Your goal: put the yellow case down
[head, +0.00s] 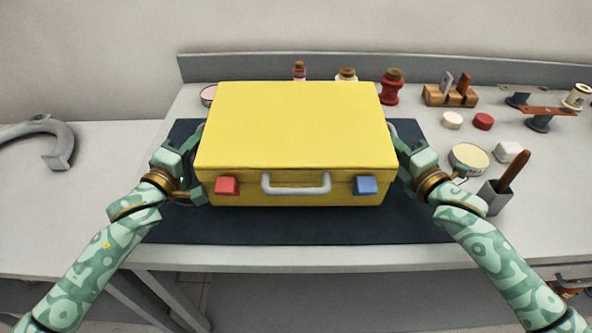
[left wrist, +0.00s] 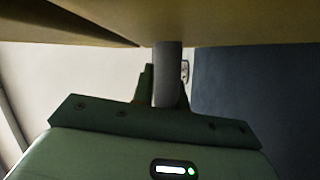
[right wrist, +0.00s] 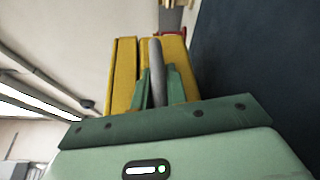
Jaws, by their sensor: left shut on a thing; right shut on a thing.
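The yellow case (head: 295,125) is closed, with a grey front handle (head: 296,184), a red latch (head: 227,186) and a blue latch (head: 366,186). It is over the dark mat (head: 300,228) and looks level. In the right wrist view, a narrow gap shows between the case (right wrist: 124,75) and the mat (right wrist: 250,60). My left gripper (head: 197,150) is shut on the grey handle (left wrist: 167,75) at the case's left side. My right gripper (head: 404,150) is shut on the grey handle (right wrist: 157,72) at its right side. The case's underside is hidden in the head view.
Red bottles (head: 391,88), a wooden block holder (head: 450,95) and small lids (head: 452,120) stand behind and right. A round tin (head: 468,157) and a grey cup with a brown-handled tool (head: 495,197) are near my right arm. The mat's front strip is clear.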

